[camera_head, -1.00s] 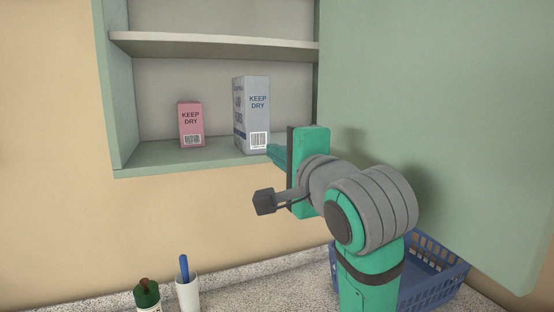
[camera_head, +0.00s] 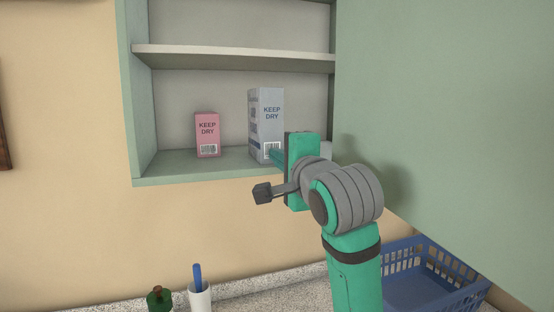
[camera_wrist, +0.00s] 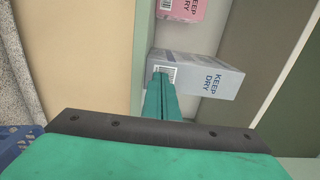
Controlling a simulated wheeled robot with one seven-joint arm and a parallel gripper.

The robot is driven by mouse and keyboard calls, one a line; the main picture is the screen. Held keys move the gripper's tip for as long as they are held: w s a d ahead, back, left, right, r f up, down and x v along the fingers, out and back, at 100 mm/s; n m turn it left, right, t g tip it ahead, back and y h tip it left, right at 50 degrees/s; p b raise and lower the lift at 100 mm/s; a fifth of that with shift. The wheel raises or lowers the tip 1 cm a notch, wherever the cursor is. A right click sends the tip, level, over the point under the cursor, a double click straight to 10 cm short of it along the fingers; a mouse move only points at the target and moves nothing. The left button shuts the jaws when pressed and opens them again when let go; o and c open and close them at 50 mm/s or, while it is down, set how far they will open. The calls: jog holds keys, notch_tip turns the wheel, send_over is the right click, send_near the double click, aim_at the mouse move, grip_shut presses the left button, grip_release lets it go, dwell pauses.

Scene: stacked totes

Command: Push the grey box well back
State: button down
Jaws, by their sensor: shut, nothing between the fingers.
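The grey box (camera_head: 266,122), marked KEEP DRY, stands upright on the lower shelf of the green wall cabinet. It also shows in the wrist view (camera_wrist: 195,75). My gripper (camera_head: 274,157) is shut and empty, its fingers pointing into the cabinet at the lower front of the grey box. In the wrist view the fingertips (camera_wrist: 160,76) overlap the barcode label on the box's front; they look to be at or very near that face. My gripper hides part of the box's lower right in the head view.
A pink box (camera_head: 207,135) stands to the left of the grey box on the same shelf. An upper shelf (camera_head: 230,57) is above. The open cabinet door (camera_head: 450,120) is on the right.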

jog(key=x, duration=0.9)
jog(key=shift+a+f, duration=0.1)
jog(key=shift+a, duration=0.3)
jog(key=shift+w+a, duration=0.1)
jog(key=shift+w, duration=0.3)
jog(key=shift+w, duration=0.15)
